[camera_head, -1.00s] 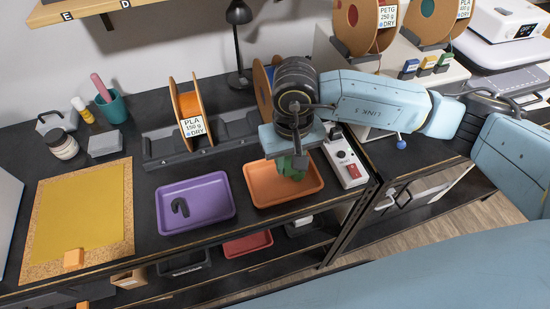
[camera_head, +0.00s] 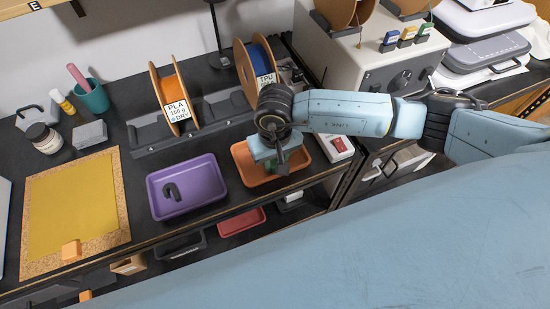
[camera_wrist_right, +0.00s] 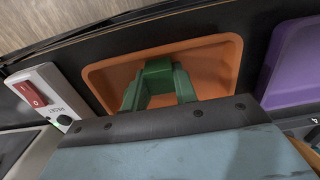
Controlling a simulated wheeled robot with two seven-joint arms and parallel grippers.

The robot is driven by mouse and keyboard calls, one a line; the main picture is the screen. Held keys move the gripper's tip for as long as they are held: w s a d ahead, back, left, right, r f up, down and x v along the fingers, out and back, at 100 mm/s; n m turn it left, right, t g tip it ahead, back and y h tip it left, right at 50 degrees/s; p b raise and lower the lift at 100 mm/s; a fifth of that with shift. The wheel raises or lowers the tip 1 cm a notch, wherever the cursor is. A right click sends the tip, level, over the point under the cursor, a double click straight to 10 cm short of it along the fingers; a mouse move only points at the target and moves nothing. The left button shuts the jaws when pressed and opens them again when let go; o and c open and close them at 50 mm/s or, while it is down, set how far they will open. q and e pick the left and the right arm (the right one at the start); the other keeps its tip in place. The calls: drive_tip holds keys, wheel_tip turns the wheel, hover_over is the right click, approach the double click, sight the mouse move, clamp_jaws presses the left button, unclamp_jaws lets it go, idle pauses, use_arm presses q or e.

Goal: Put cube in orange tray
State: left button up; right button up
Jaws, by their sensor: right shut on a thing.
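The orange tray (camera_head: 302,158) is on the dark bench, right of the purple tray. My right gripper (camera_head: 273,163) points down over it. It is shut on a green cube (camera_head: 270,167), mostly hidden by the gripper in the head view. In the right wrist view the green cube (camera_wrist_right: 158,68) sits at the ends of the green fingers, with the orange tray (camera_wrist_right: 216,66) behind it. I cannot tell whether the cube touches the tray floor. My left gripper is not in view.
The purple tray (camera_head: 205,190) holds a dark hook-shaped part (camera_head: 171,191). A red-switch box (camera_head: 340,147) stands close to the orange tray's right. Filament spools (camera_head: 171,100) stand behind.

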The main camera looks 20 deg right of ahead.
sight(275, 162)
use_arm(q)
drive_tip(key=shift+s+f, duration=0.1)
use_arm(e)
drive_tip(key=shift+f, duration=0.15)
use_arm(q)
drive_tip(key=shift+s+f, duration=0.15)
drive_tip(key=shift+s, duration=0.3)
use_arm(e)
drive_tip(key=o, duration=1)
drive_tip(key=shift+o, duration=0.2)
drive_tip(key=shift+r, duration=0.25)
use_arm(q)
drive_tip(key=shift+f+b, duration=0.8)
drive_tip(key=shift+b, duration=0.2)
use_arm(e)
wheel_tip(275, 162, up, 12)
drive_tip(key=shift+a+f, duration=0.1)
